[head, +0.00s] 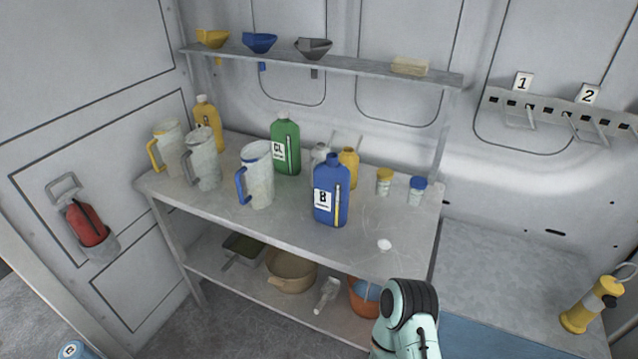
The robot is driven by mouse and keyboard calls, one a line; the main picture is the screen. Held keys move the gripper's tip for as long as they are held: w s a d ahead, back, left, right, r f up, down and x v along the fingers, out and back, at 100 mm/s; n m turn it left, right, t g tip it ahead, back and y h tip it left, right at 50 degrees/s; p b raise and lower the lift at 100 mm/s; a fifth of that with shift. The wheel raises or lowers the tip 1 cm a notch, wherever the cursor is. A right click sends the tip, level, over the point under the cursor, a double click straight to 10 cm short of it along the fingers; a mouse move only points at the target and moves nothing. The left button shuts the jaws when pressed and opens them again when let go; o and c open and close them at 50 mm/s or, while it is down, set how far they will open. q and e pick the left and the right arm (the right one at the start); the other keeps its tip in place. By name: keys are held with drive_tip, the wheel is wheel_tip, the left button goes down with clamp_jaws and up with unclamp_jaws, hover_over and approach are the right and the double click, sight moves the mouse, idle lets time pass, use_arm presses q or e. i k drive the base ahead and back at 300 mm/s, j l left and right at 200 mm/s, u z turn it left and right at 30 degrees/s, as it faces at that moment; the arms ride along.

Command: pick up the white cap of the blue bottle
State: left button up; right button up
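The blue bottle (331,197) with a "B" label stands upright on the workbench (300,215), near its front edge. Its neck shows blue on top with no white cap on it. A small white cap (385,245) lies on the bench top to the right of the bottle, near the front right corner. A teal and black part of my arm rises at the bottom, in front of the bench and below the cap. Neither gripper's fingers can be seen.
A green bottle (285,146), a yellow bottle (207,124) and several jugs stand further back and left. Two small jars (416,191) stand at the right. Funnels line the upper shelf (330,64). The bench around the white cap is clear.

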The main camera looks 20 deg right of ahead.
sight(384, 246)
drive_tip(key=z, duration=1.45)
